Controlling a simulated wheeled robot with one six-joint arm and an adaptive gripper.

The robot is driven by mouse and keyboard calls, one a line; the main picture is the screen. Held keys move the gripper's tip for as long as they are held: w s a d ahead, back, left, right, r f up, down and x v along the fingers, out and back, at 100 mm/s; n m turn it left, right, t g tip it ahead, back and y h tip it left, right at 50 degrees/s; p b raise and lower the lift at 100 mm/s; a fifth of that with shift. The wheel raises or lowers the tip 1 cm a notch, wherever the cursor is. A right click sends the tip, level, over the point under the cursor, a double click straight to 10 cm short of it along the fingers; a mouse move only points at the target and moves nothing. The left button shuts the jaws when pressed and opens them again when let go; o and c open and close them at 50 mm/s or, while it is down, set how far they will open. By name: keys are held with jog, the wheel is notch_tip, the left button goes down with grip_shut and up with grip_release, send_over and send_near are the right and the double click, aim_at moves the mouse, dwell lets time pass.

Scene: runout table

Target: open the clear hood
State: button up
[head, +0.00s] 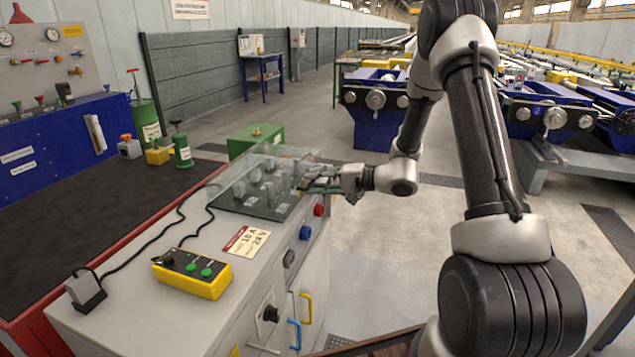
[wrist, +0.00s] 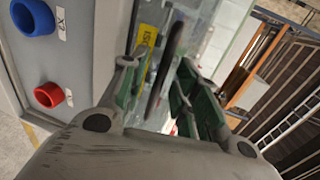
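The clear hood (head: 243,173) is a see-through box over a dark panel with several grey parts, on top of the grey cabinet (head: 200,285). It looks lowered. My gripper (head: 322,182) is at the hood's right side in the head view. In the wrist view, my gripper's (wrist: 158,92) green-padded fingers stand apart, with a dark curved bar (wrist: 168,62), which looks like the hood's handle, between them. A gap shows on both sides of the bar. The glassy hood (wrist: 205,35) shows behind it. Whether the fingers touch the bar is hard to tell.
Blue (head: 305,233) and red (head: 319,210) knobs stick out of the cabinet's front, close to my gripper in the wrist view. A yellow control box (head: 192,274) with a cable lies on the cabinet top. A green box (head: 256,139) stands behind the hood.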

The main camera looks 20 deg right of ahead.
grip_shut()
jog(key=shift+r, duration=0.1)
